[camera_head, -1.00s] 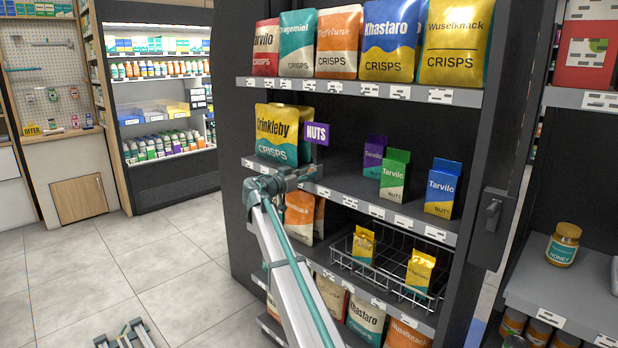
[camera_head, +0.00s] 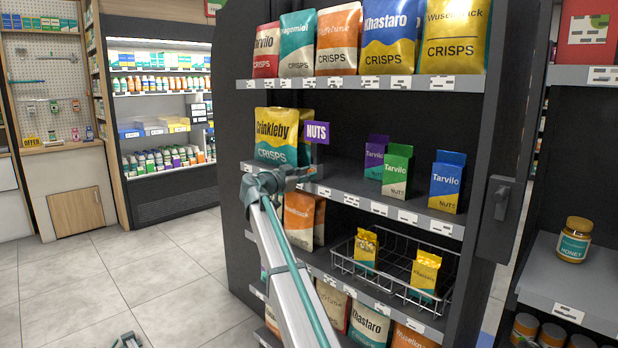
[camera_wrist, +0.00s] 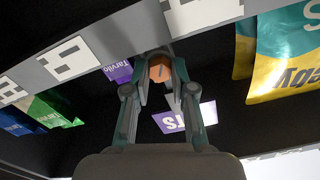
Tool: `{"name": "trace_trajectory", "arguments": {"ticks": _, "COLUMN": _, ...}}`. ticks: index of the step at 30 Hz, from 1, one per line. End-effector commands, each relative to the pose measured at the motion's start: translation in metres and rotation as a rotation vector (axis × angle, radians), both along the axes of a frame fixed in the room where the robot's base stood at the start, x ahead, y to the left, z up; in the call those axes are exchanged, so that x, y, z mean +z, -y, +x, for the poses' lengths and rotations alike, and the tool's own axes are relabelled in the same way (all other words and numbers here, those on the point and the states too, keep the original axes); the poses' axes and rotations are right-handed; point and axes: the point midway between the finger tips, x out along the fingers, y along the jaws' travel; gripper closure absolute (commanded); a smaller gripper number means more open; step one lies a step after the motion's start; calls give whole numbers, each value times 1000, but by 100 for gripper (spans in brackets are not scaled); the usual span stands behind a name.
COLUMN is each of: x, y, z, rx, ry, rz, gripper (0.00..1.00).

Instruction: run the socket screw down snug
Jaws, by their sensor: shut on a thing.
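In the wrist view, my gripper (camera_wrist: 160,78) is shut on a small orange-brown round piece (camera_wrist: 161,69), which seems to be the head of the socket screw. The fingers cover its sides, and its shank and thread are hidden. A purple "NUTS" sign (camera_head: 316,132) stands out at the shelf edge, just above the end of my arm in the head view. In the wrist view the sign (camera_wrist: 185,117) is just beyond my fingers. In the head view my fingertips and the screw cannot be made out, so how deep the screw sits cannot be told.
The shelf edge with price labels (camera_head: 407,216) runs close by my gripper. A yellow and teal crisps bag (camera_head: 277,135) stands left of the sign. Purple, green and blue nut packs (camera_head: 447,182) stand to the right. A wire basket (camera_head: 395,262) hangs below.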

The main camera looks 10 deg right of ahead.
Motion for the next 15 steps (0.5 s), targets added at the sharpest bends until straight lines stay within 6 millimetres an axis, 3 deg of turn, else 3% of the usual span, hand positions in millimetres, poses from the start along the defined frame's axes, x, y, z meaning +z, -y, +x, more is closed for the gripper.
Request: {"name": "trace_trajectory", "arguments": {"ticks": 15, "x": -8, "y": 0, "z": 1, "rx": -1, "ry": 183, "rz": 127, "gripper": 99}}
